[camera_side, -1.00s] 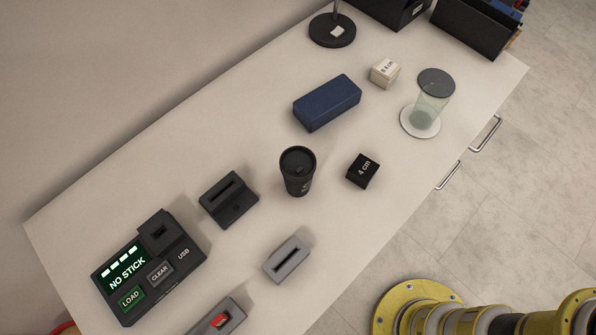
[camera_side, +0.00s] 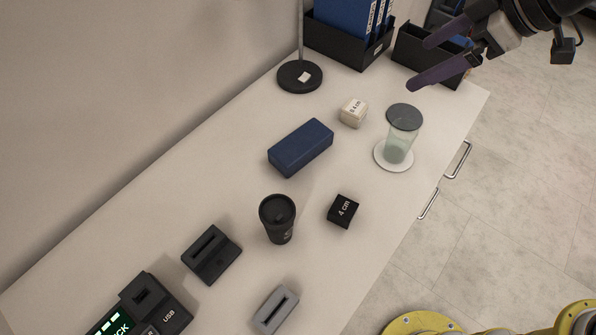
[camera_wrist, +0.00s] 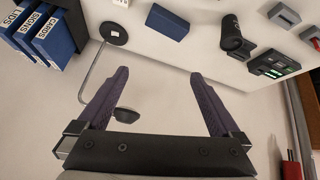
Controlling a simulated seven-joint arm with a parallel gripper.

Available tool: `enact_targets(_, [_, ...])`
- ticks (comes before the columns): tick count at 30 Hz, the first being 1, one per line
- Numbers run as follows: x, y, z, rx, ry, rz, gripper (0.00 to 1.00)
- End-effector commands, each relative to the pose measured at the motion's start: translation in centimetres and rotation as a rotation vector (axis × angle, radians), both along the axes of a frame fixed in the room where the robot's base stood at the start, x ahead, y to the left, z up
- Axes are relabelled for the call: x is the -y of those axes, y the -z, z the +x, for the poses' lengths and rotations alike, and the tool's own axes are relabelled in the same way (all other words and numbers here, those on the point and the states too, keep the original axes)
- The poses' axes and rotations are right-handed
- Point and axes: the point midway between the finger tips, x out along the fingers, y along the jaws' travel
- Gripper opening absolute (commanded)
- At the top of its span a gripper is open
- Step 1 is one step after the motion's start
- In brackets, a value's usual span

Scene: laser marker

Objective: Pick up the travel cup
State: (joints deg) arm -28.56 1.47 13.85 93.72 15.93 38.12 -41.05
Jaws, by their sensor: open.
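The travel cup (camera_side: 278,219) is black with a lid and stands upright near the middle of the white table in the side view. It also shows in the wrist view (camera_wrist: 233,36), towards the upper right. My gripper (camera_side: 418,65) is at the upper right of the side view, above the far right part of the table and well away from the cup. Its two purple fingers show wide apart in the wrist view (camera_wrist: 159,72). It is open, with nothing between the fingers.
A blue box (camera_side: 301,148), a black 4 cm cube (camera_side: 343,211) and a dark slotted stand (camera_side: 211,255) surround the cup. A glass jar with a dark lid (camera_side: 403,130) stands near the right edge. A lamp base (camera_side: 299,77) and binders (camera_side: 352,22) are at the back.

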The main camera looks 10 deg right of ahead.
Motion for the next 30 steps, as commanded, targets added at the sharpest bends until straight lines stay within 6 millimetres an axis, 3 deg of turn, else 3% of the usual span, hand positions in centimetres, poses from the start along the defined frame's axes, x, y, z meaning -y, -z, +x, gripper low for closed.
enact_targets(1, [-3.5, 2.3, 0.2, -0.024, -0.064, -0.013, 1.0])
enact_targets(3, [-7.7, 5.3, -0.1, -0.053, -0.14, -0.027, 1.0])
enact_targets(6, [-12.8, 9.7, -1.7, -0.103, -0.228, -0.053, 1.0])
enact_targets(9, [-16.3, 13.9, -4.1, -0.155, -0.297, -0.087, 1.0])
enact_targets(12, [-18.0, 17.0, -6.6, -0.195, -0.348, -0.126, 1.0])
enact_targets(15, [-18.9, 18.2, -8.0, -0.209, -0.376, -0.141, 1.0])
enact_targets(20, [-19.7, 19.7, -8.2, -0.21, -0.381, -0.144, 1.0])
enact_targets(30, [-21.9, 25.0, -7.7, -0.208, -0.38, -0.141, 1.0])
